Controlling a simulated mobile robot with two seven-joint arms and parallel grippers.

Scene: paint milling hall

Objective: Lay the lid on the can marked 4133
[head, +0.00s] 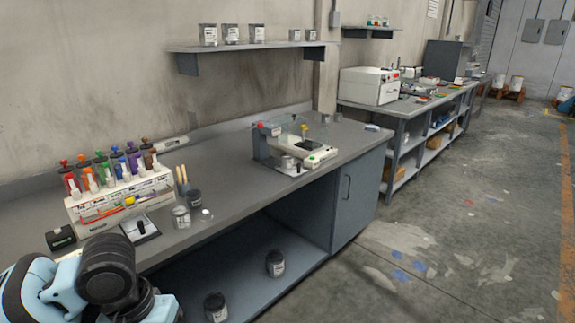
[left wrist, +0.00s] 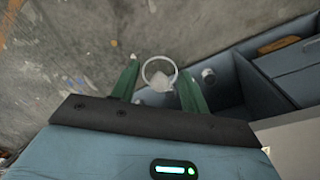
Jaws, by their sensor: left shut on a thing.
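In the left wrist view my left gripper (left wrist: 157,78) has its two green fingers on either side of a round piece with a pale rim (left wrist: 146,65), which looks like the lid. It is held over the floor area in that view. In the head view only my left arm shows, at the lower left; the gripper and lid are out of sight. On the bench are a light metal can (head: 181,218) and a darker labelled can (head: 194,200) close behind it. Their markings are too small to read, so I cannot tell which is 4133.
Left of the cans stand a rack of coloured bottles (head: 118,197) and a small black-and-white device (head: 140,228). A balance-like instrument (head: 308,157) is farther right. Jars stand below the bench (head: 275,263) and on the wall shelf (head: 231,34). Bench space between cans and instrument is clear.

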